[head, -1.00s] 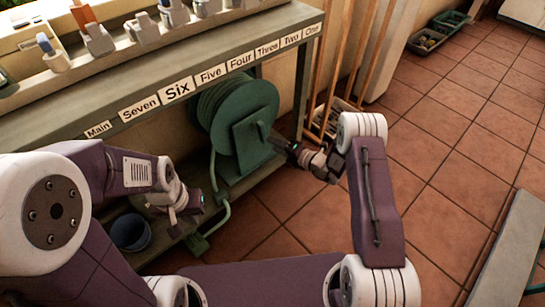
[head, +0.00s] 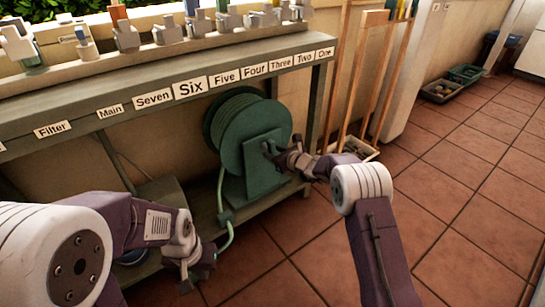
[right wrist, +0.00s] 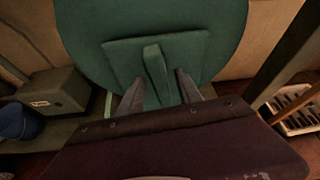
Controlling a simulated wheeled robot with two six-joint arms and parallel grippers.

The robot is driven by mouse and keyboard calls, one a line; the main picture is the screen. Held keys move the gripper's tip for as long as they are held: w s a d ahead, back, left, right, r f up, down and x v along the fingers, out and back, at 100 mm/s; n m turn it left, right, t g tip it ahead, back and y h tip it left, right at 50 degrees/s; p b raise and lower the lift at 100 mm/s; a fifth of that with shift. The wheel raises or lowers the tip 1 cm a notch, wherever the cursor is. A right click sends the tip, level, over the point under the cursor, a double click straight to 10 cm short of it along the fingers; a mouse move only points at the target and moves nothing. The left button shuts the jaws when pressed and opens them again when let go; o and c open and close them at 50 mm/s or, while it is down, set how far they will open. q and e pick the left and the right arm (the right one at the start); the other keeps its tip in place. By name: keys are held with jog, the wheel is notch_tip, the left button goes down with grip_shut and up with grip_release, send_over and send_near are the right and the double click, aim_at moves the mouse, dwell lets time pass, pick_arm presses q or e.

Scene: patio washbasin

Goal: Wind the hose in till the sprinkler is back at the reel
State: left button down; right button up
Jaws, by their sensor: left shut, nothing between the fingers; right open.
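The green hose reel (head: 262,138) stands on the lower shelf under the labelled counter, with hose wound on its drum. The right wrist view shows its square plate (right wrist: 190,62) and a crank bar (right wrist: 155,72) standing out from it. My right gripper (head: 272,152) is at the crank; in the right wrist view its open fingers (right wrist: 160,92) lie on either side of the bar. A length of hose (head: 222,190) runs down from the reel to a green fitting at the shelf edge. My left gripper (head: 205,262) is shut and empty, low at the left. I cannot see the sprinkler.
The counter (head: 120,105) carries several taps and labels above the reel. Wooden poles (head: 350,75) stand in a crate right of the reel. Small bins (head: 442,88) lie farther back. The tiled floor (head: 470,200) at the right is clear.

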jog(key=shift+x, duration=0.8)
grip_shut()
dwell(0.9)
